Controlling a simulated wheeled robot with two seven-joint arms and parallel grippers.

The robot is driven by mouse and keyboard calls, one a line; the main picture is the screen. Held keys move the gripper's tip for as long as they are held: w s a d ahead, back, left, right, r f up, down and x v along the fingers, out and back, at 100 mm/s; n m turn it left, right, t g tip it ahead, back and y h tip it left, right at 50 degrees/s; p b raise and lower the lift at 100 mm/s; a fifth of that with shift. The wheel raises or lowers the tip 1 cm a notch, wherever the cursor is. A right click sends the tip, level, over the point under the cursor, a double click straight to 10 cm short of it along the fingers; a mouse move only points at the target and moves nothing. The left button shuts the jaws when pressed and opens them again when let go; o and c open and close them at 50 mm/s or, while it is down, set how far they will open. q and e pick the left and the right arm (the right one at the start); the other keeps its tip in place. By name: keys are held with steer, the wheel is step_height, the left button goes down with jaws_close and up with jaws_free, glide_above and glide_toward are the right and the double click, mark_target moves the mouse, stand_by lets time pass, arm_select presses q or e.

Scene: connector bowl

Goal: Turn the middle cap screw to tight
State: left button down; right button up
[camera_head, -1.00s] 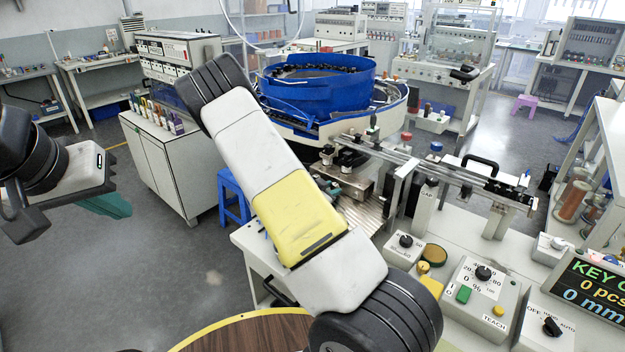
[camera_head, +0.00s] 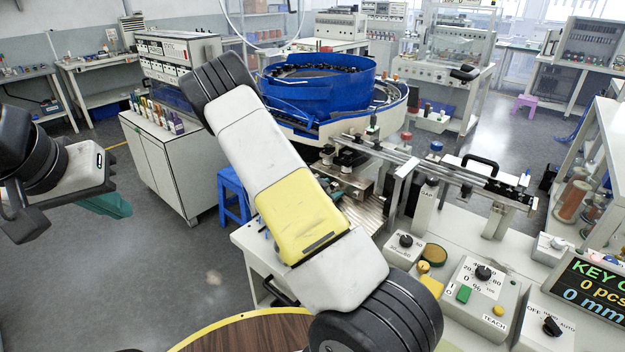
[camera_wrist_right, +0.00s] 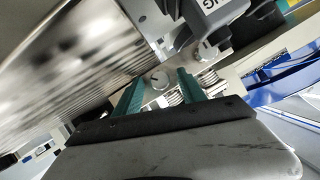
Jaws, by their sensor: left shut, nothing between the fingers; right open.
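In the right wrist view my right gripper (camera_wrist_right: 160,80) is open, with its two teal fingers apart. A round metal screw head (camera_wrist_right: 160,77) shows between the fingertips, and I see no finger closed on it. A second round screw head (camera_wrist_right: 203,52) lies to the upper right, beside a dark grey block. I cannot tell for certain which is the middle cap screw. In the head view my right arm covers much of the area in front of the bowl feeder, and the right gripper is not clearly seen. My left gripper (camera_head: 112,206) is shut and empty at the far left, over the floor.
A blue feeder bowl (camera_head: 318,92) stands behind my right arm, with a metal track (camera_head: 440,170) running right from it. Control boxes with knobs (camera_head: 483,273) and a display (camera_head: 590,285) stand at the right. A round wooden table (camera_head: 255,335) is at the bottom.

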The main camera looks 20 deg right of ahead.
steer(key=v, duration=0.7)
steer(key=shift+s+a+r, duration=0.15)
steer(key=shift+s+a, duration=0.05)
steer(key=shift+a, duration=0.1)
